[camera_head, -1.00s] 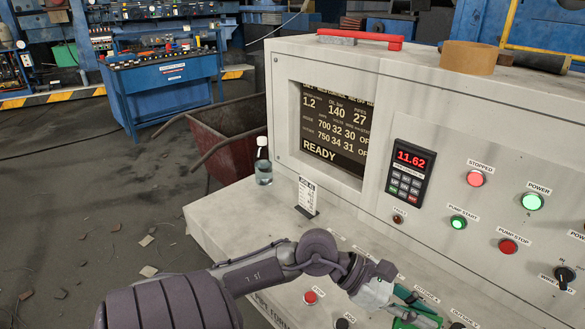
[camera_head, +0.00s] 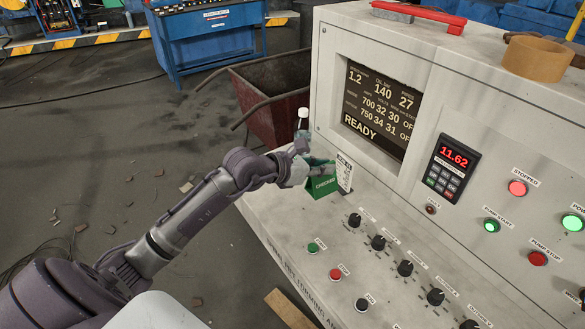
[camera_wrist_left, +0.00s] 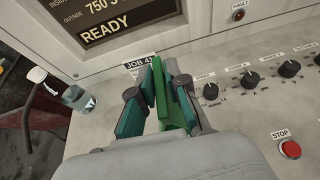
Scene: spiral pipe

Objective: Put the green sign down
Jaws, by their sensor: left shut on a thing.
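The green sign (camera_head: 321,187) stands on the pale ledge of the control console, left of the row of black knobs. It also shows edge-on in the left wrist view (camera_wrist_left: 178,100). My left gripper (camera_head: 308,172) comes in from the left and is shut on the green sign near its upper part. In the left wrist view my left gripper's fingers (camera_wrist_left: 158,97) lie along the sign. Whether the sign's base touches the ledge is hard to tell. My right gripper is not in view.
A white job card (camera_head: 345,173) stands just behind the sign. A clear bottle with a white cap (camera_head: 303,118) stands behind my gripper, near the ledge's left edge. Knobs (camera_head: 379,243) and a red stop button (camera_head: 336,274) lie to the right and front.

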